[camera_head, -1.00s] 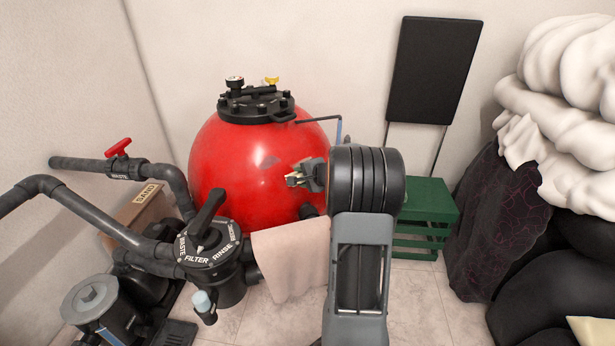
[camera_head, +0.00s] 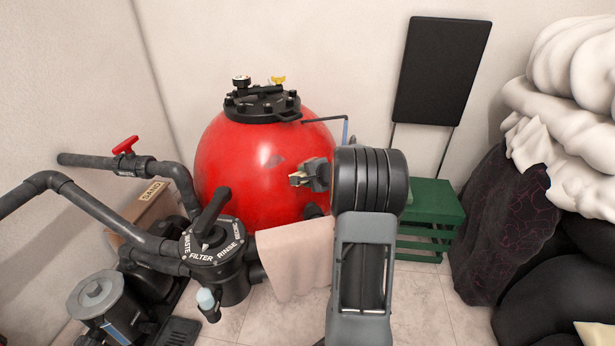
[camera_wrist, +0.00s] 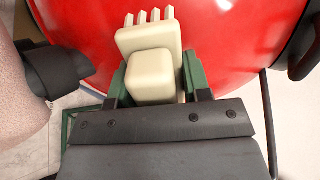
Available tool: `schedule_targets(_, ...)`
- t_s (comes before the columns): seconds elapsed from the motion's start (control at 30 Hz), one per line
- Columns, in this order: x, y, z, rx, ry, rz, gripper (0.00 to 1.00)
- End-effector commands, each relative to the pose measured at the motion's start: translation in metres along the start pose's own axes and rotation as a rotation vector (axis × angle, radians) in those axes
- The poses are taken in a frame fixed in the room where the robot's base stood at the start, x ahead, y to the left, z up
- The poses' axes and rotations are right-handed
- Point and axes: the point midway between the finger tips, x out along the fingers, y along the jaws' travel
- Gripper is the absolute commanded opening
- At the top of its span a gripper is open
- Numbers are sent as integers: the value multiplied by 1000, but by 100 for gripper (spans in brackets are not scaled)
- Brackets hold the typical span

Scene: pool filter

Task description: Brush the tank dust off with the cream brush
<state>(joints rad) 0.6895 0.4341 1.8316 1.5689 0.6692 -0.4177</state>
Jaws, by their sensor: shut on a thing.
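The red tank (camera_head: 245,185) stands against the back wall with a black lid on top. A greyish dust patch (camera_head: 276,162) shows on its upper front, just left of my gripper. My gripper (camera_head: 300,178) is in front of the tank's right side. In the wrist view my gripper (camera_wrist: 152,85) is shut on the cream brush (camera_wrist: 152,62), whose several short prongs or bristle tufts point toward the red surface. I cannot tell whether the brush touches the tank. The dust patch is not clearly seen in the wrist view.
A black multiport valve (camera_head: 215,245) with pipes stands at front left. A pink towel (camera_head: 295,258) hangs below my gripper. A green crate (camera_head: 430,215) stands to the right, with a large white and black heap (camera_head: 560,150) beyond. Bare floor shows between them.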

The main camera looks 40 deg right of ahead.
Motion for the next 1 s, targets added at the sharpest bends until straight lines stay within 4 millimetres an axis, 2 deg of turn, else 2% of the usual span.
schedule_targets(1.0,18,0,-1,0,0,0,25)
